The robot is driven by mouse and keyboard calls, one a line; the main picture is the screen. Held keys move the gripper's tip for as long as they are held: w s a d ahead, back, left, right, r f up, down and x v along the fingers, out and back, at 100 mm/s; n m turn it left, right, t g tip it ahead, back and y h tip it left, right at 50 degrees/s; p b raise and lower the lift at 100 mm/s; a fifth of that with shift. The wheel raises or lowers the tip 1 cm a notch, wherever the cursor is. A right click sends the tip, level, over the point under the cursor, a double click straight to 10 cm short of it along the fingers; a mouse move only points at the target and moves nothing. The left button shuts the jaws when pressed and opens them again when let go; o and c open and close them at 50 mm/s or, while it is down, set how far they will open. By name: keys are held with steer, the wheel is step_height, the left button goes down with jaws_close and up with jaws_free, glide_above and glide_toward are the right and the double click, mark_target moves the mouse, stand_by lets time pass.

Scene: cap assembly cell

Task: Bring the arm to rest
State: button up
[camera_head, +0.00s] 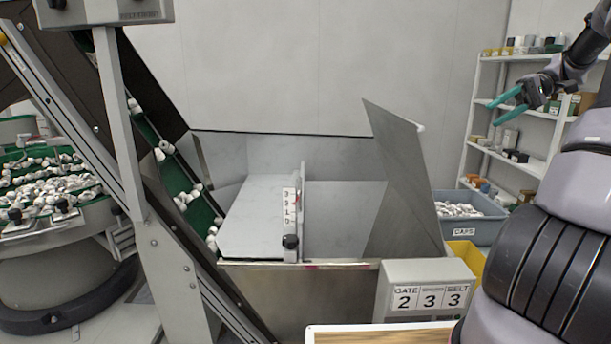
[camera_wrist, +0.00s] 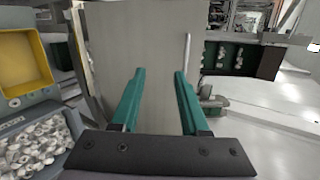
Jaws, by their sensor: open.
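My gripper (camera_head: 508,104) is in the upper right of the head view, raised in front of the shelves. Its two teal fingers are apart with nothing between them. In the wrist view my gripper (camera_wrist: 160,100) also shows open and empty, with a grey panel beyond the fingers. My arm runs down the right side of the head view.
A metal hopper (camera_head: 300,290) stands in the middle, with a slanted panel (camera_head: 398,180) on its right. A green belt (camera_head: 180,185) carrying white caps slopes on the left. A grey-blue caps bin (camera_head: 470,228), yellow bin (camera_head: 466,256) and shelves (camera_head: 530,165) are at right.

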steer(key=s+a+r+m+h, duration=0.1)
steer(key=s+a+h, duration=0.3)
steer(key=a, duration=0.5)
steer(key=s+a+r+h, duration=0.1)
steer(key=s+a+h, duration=0.3)
steer(key=a, duration=0.5)
steer(key=s+a+m+t+h, duration=0.2)
steer(key=s+a+t, duration=0.4)
steer(key=s, duration=0.6)
steer(key=m+t, duration=0.1)
steer(key=t, duration=0.1)
steer(key=shift+s+a+t, duration=0.15)
steer(key=shift+s+t, duration=0.05)
steer(key=shift+t, duration=0.1)
